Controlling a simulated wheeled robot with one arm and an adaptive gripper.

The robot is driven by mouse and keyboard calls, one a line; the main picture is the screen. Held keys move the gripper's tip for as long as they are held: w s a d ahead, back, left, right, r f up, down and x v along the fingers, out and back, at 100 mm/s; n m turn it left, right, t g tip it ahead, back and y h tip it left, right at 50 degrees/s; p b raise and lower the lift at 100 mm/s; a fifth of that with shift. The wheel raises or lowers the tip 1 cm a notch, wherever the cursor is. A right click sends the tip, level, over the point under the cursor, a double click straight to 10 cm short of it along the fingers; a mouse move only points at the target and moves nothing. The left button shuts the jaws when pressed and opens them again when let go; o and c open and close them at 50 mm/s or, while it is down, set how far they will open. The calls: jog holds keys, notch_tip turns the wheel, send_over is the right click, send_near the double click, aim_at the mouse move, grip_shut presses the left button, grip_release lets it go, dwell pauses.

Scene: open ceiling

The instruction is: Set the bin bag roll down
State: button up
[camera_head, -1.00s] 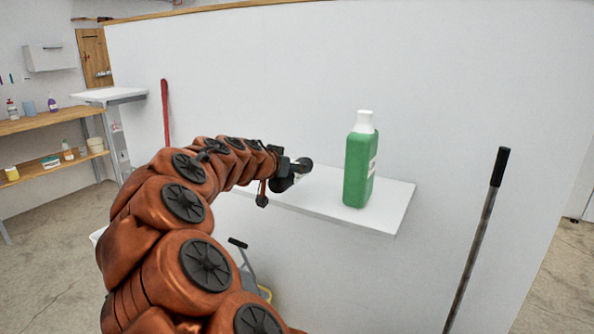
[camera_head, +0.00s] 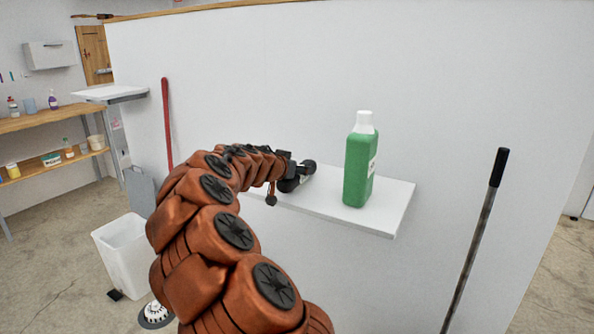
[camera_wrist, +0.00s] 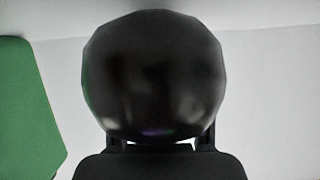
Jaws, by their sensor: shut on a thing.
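The bin bag roll (camera_wrist: 153,75) is black and fills the middle of the wrist view, its rounded end towards the camera. My gripper (camera_head: 291,172) is shut on it, with finger parts showing at both sides of its lower edge in the wrist view. In the head view the dark roll (camera_head: 306,168) is at the left part of the white wall shelf (camera_head: 385,215). I cannot tell whether it touches the shelf top. Its underside is hidden.
A green bottle with a white cap (camera_head: 358,165) stands on the shelf right of my gripper; it also shows in the wrist view (camera_wrist: 28,105). A white bin (camera_head: 122,255) stands on the floor at left. A dark-gripped pole (camera_head: 477,240) leans right of the shelf.

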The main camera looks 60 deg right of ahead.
jog(key=shift+f, duration=0.25)
jog(key=o, duration=1.4)
jog(key=shift+c, duration=0.2)
jog(key=shift+r, duration=0.1)
jog(key=b+v, duration=0.1)
jog(key=v, duration=1.1)
jog(key=shift+s+a, duration=0.1)
jog(key=shift+a, duration=0.05)
